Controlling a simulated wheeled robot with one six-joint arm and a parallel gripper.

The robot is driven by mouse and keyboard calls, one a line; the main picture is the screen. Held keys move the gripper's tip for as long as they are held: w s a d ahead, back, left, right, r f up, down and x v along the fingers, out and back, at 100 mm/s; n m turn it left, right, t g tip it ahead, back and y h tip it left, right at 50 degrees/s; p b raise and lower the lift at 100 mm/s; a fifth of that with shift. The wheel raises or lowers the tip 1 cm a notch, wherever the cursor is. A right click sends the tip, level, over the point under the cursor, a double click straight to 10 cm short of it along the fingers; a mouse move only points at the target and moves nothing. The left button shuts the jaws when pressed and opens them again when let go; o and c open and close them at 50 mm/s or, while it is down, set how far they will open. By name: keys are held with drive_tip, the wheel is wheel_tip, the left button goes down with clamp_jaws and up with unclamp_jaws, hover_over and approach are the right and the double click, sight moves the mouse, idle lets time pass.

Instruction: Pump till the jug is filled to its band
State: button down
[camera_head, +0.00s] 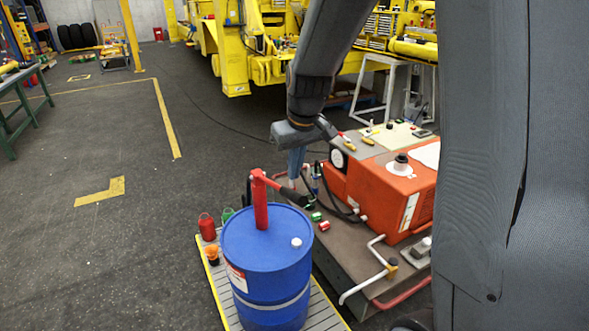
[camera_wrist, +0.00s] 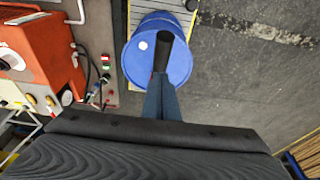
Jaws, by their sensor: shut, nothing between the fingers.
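The blue drum (camera_head: 262,262) stands upright with a red hand pump (camera_head: 261,205) on its lid. The pump's lever slopes down to the right and ends in a black grip (camera_head: 294,198). My gripper (camera_head: 294,182) is shut and empty, its blue fingers pointing down close behind the grip. In the wrist view the fingertips (camera_wrist: 162,80) overlap the end of the black grip (camera_wrist: 163,53) above the drum (camera_wrist: 181,65); I cannot tell whether they touch. A red jug-like container (camera_head: 207,227) and a green one (camera_head: 227,214) stand left of the drum. No band or fill level is visible.
The drum stands on a slatted, yellow-edged pallet (camera_head: 214,284) with an orange-and-black item (camera_head: 212,255). Right of it, an orange machine (camera_head: 385,190) sits on a grey bench with hoses and a bent white pipe (camera_head: 365,282). The floor to the left is open.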

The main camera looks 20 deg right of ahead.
wheel_tip(320, 180, down, 19)
drive_tip(key=b, duration=1.1)
wheel_tip(320, 180, up, 19)
drive_tip(key=p, duration=1.1)
idle(0.9)
drive_tip(key=s+f+m, duration=0.2)
drive_tip(key=s+f, duration=0.1)
drive_tip(key=s, duration=1.4)
wheel_tip(320, 180, down, 13)
drive_tip(key=w+g+b, duration=0.1)
drive_tip(key=b, duration=1)
drive_tip(key=shift+w+h+b, duration=0.25)
drive_tip(key=shift+h+b, duration=0.05)
drive_tip(key=shift+s+a, duration=0.1)
